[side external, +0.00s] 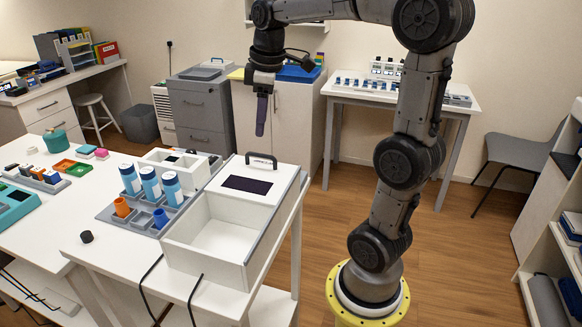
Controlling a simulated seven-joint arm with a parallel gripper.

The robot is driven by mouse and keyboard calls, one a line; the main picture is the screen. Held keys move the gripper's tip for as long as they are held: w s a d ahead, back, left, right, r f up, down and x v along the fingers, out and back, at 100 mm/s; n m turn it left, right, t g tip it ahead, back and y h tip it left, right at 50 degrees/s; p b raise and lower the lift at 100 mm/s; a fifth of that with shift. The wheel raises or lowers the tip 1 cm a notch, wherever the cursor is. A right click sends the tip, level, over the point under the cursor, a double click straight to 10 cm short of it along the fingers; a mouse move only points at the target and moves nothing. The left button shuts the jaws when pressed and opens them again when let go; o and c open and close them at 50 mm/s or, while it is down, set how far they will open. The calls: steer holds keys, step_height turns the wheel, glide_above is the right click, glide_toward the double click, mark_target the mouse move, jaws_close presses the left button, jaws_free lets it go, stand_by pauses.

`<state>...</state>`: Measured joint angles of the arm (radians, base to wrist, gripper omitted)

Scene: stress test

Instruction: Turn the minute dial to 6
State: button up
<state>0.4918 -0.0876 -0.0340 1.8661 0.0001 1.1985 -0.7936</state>
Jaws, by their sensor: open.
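I cannot make out a minute dial or any numbers for certain in the side external view. A white box (205,262) with a dark panel (247,184) and a black handle stands on the near white table. My gripper (261,130) hangs pointing down above and behind the box, clear of everything. It is open, seen edge-on, with nothing visible between its fingers.
A grey rack (115,212) holds several blue-and-white bottles and orange and blue cups. A teal device (14,203) sits at the far left. Grey drawers (203,112) and a white cabinet stand behind. A white table (440,102) with equipment is at the back right. Floor between is clear.

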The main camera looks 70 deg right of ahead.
steer(key=s+d+f+m+g+y, duration=0.1)
steer(key=d+f+m, duration=0.1)
steer(key=d+f, duration=0.35)
steer(key=s+d+f+m+g, duration=0.1)
steer(key=d+f, duration=0.1)
steer(key=d, duration=0.7)
steer(key=f, duration=1.3)
steer(key=shift+a+f, duration=0.15)
steer(key=shift+a, duration=0.05)
jaws_close()
